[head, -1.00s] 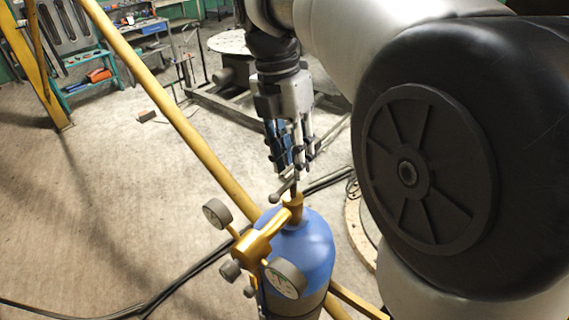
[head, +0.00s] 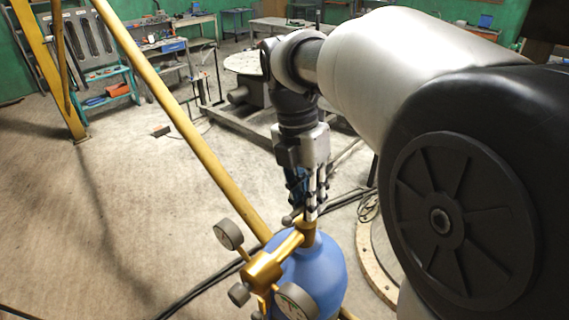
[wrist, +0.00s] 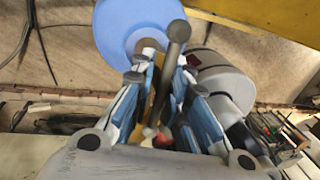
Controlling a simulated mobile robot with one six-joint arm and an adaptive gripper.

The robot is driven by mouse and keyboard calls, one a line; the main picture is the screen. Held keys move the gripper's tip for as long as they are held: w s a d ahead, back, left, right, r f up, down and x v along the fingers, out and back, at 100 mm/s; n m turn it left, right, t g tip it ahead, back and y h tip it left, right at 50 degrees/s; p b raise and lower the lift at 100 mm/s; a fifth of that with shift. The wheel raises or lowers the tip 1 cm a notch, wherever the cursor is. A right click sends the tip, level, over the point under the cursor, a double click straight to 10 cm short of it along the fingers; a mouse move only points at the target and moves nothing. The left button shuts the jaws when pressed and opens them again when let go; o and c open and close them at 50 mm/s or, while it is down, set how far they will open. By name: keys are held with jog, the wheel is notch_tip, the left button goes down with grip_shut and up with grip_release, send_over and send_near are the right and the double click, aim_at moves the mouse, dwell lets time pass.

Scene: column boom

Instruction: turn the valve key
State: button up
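The valve key is a grey bar with rounded ends; it shows in the wrist view (wrist: 174,47) and, small, in the head view (head: 290,218). It sits on the brass valve (head: 307,232) on top of the blue cylinder (head: 322,264). My gripper (head: 307,206) points down over the valve, at the key. In the wrist view, my gripper's (wrist: 163,66) blue-padded fingers are on either side of the bar, and some gap shows between them. The fingers look open around the key; contact is not clear. The far end of the bar is partly hidden.
Pressure gauges (head: 229,234) and a brass regulator (head: 264,268) stick out beside the valve, left and front. A yellow slanted pole (head: 185,125) passes behind the cylinder. Hoses lie on the floor. The floor at left is clear.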

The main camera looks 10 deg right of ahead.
grip_shut()
jog(key=shift+s+d+m, duration=0.1)
jog(key=shift+m, duration=0.2)
jog(key=m+p, duration=0.2)
jog(key=shift+r+m, duration=0.15)
jog(key=shift+m, duration=0.25)
jog(key=m+p, duration=0.1)
jog(key=m+y, duration=0.1)
jog(key=m, duration=0.1)
jog(key=m+p, duration=0.1)
jog(key=m, duration=0.1)
jog(key=shift+s+d+g+p, duration=0.1)
jog(key=shift+s+g+p, duration=0.15)
jog(key=shift+g+p, duration=0.05)
jog(key=m, duration=0.3)
jog(key=m+y, duration=0.1)
jog(key=m, duration=0.1)
jog(key=shift+s+m+y+p, duration=0.2)
jog(key=shift+m+y+p, duration=0.1)
jog(key=shift+m+p, duration=0.1)
jog(key=shift+s+m+t, duration=0.1)
jog(key=shift+m+t, duration=0.4)
jog(key=shift+m, duration=1.3)
jog(key=shift+y, duration=0.3)
